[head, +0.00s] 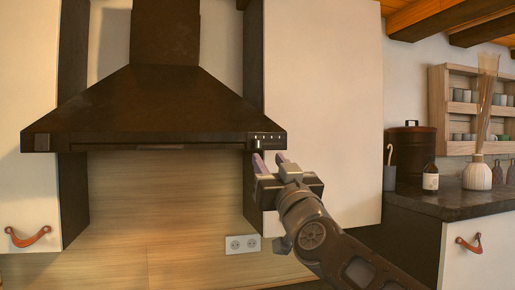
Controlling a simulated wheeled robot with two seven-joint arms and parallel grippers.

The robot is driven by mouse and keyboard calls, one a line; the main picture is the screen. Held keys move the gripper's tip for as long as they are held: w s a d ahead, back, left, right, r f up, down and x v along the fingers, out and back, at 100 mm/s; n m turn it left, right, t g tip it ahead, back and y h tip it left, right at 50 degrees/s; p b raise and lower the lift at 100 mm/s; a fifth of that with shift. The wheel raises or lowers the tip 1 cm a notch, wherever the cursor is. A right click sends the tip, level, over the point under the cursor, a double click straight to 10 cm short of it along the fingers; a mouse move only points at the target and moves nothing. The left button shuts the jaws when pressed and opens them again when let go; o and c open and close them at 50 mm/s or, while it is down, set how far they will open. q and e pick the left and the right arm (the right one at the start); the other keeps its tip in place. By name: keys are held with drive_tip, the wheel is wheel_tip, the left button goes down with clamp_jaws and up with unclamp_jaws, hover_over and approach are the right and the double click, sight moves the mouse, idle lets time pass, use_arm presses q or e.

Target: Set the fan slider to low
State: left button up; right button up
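The dark range hood (140,105) hangs at the upper left of the head view. A small control panel (267,137) sits at the right end of its front edge, with a row of small light marks on it. The fan slider's knob is too small to make out, so its setting cannot be told. My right gripper (269,158) is just below and in front of this panel, pointing up towards it. Its two fingers are apart with nothing seen between them. I cannot tell whether a fingertip touches the panel. My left gripper is not in view.
Pale tall cabinets flank the hood, the right one (325,90) behind my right arm. A wall socket (243,244) is low on the wooden backsplash (150,210). A dark counter (450,202) at right holds a bottle (430,179), a canister and a vase (477,174).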

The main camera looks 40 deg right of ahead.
sight(258, 145)
drive_tip(key=p+x, duration=0.2)
drive_tip(key=x, duration=0.5)
drive_tip(key=shift+w+d+r, duration=0.15)
drive_tip(key=shift+w+r, duration=0.05)
drive_tip(key=shift+w, duration=0.15)
clamp_jaws()
idle(1.3)
